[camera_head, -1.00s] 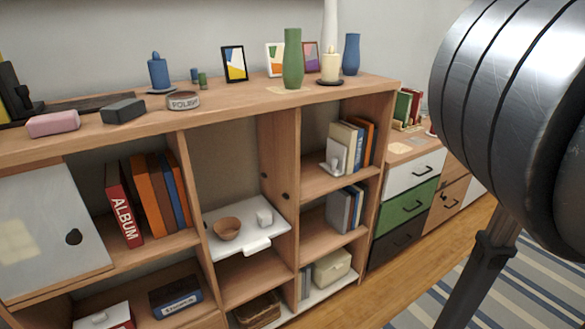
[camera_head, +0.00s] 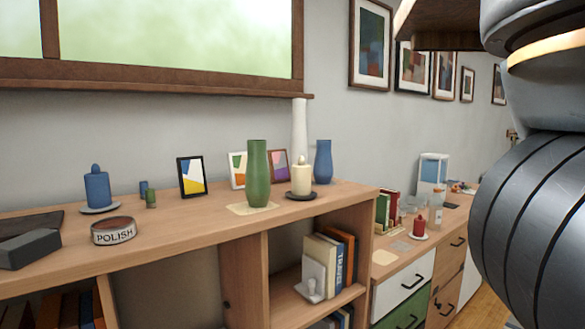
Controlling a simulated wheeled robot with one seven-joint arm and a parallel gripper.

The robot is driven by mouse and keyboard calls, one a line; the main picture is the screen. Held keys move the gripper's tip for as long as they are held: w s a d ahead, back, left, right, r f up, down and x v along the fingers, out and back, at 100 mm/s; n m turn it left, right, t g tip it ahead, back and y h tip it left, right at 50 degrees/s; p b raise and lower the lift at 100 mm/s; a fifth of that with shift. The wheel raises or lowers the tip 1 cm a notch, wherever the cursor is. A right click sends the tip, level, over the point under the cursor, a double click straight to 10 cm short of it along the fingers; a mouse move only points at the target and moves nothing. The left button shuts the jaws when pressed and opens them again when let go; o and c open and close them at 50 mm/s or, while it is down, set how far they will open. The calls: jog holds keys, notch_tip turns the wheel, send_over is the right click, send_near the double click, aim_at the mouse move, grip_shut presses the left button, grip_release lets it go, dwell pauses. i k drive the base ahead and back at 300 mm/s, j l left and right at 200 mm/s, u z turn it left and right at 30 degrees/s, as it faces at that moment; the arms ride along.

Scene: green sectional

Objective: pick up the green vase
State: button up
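The green vase (camera_head: 258,174) stands upright on a small pale mat (camera_head: 238,209) on top of the wooden shelf unit (camera_head: 175,234). It is near the right end of that top. A cream candle (camera_head: 301,179) on a dark dish is just to its right, and framed pictures stand behind it. My arm fills the right edge of the view, but the gripper's fingers do not show.
A tall white vase (camera_head: 299,131) and a blue vase (camera_head: 323,162) stand behind the candle. A polish tin (camera_head: 114,231), a blue candle (camera_head: 97,189) and a dark block (camera_head: 29,249) are to the left. A lower drawer cabinet (camera_head: 403,283) stands at right.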

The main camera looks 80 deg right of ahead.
aim_at(257, 190)
jog(key=l+z, duration=0.85)
jog(key=l+u, duration=0.1)
jog(key=u, duration=0.25)
jog(key=k+u, duration=0.15)
jog(key=u, duration=0.55)
jog(key=l+z, duration=0.15)
jog(key=z, duration=0.25)
